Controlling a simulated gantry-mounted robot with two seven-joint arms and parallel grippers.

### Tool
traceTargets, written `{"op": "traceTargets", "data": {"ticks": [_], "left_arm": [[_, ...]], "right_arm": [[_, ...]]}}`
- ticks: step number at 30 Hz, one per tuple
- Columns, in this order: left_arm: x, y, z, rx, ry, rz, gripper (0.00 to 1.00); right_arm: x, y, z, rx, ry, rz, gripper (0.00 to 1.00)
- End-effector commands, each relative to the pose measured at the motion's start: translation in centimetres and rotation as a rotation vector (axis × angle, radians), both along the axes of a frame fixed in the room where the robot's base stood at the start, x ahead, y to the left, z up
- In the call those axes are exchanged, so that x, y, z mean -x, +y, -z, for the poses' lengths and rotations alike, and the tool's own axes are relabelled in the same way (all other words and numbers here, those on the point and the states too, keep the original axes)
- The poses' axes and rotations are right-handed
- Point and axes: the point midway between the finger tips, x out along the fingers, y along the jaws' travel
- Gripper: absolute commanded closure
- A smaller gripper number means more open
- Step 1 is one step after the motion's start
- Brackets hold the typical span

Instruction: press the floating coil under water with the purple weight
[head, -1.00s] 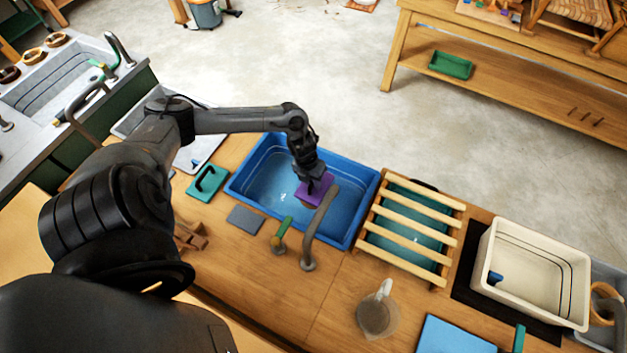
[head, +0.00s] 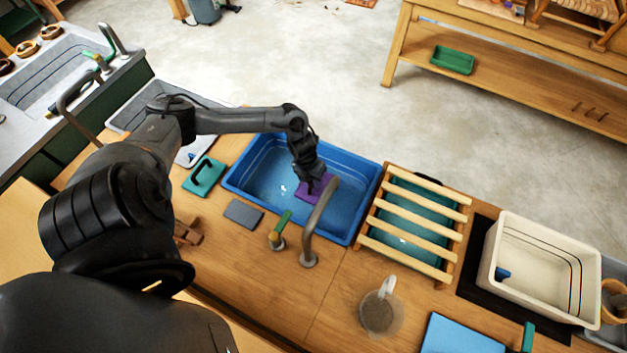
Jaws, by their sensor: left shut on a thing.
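The purple weight (head: 313,188) is a flat purple block inside the blue basin (head: 236,181), right of its middle and partly behind the faucet. My left gripper (head: 309,178) is shut on it from above, with its fingers pointing down. No coil shows clearly; the area under the weight is hidden. I cannot tell how deep the weight sits in the water. My right gripper is not in view.
A curved metal faucet (head: 318,222) with a green-handled tap (head: 281,229) stands at the basin's near edge. A slatted wooden rack (head: 416,217) over a teal tub is to the right. A teal handled block (head: 205,176) and a grey slab (head: 243,213) lie left.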

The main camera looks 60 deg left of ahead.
Motion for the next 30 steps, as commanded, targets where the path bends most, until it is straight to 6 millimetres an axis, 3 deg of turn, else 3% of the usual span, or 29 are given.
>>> {"op": "traceTargets", "data": {"ticks": [24,30], "left_arm": [[-0.1,0.0,3.7,0.0,-0.003,0.0,1.0],[-0.1,0.0,3.8,0.0,-0.001,-0.001,1.0]], "right_arm": [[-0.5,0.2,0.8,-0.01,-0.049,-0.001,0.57],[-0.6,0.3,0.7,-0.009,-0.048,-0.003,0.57]]}}
